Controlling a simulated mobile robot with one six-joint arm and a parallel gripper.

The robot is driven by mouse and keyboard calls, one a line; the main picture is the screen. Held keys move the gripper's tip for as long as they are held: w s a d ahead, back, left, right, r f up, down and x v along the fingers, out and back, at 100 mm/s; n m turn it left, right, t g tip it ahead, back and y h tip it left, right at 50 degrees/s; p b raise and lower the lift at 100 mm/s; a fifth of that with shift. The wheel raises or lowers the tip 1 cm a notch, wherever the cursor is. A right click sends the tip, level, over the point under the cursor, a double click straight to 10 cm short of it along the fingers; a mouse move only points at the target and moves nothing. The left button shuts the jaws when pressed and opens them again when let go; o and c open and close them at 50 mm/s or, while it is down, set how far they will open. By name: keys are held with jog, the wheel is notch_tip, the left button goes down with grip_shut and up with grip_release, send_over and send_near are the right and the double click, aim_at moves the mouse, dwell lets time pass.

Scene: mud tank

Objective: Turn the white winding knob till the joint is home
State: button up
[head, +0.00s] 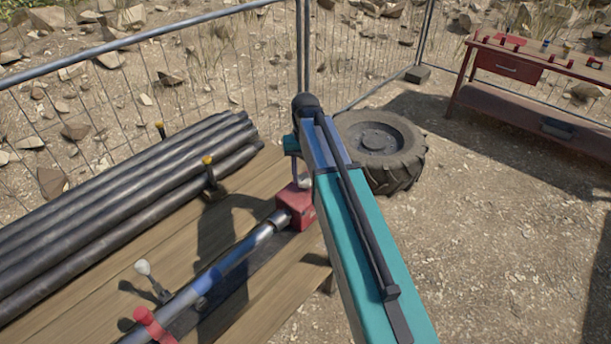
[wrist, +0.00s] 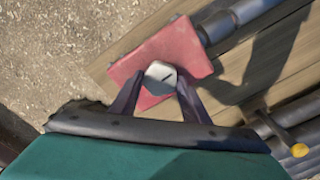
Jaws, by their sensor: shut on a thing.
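The white winding knob (wrist: 160,74) sits on top of a red block (wrist: 190,45) in the wrist view, with a dark line across its face. My gripper (wrist: 160,84) is shut on the knob, one dark finger on each side. In the head view the red block (head: 297,205) is at the right end of the wooden bench, joined to a grey metal pipe (head: 235,258). My arm covers part of this area, and the knob cannot be made out there. Whether the joint is home cannot be told.
Black pipes (head: 110,190) lie stacked at the left, held by posts with yellow tops (head: 207,160). A white-knobbed lever (head: 143,268) and a red clamp (head: 150,322) stand by the pipe's near end. A tyre (head: 385,148) lies behind my arm. A red workbench (head: 510,66) stands far right.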

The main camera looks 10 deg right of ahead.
aim_at(305, 177)
jog(key=shift+m+b, duration=0.3)
jog(key=shift+m, duration=1.9)
jog(key=o, duration=1.1)
jog(key=shift+r+p, duration=2.9)
jog(key=shift+r, duration=4)
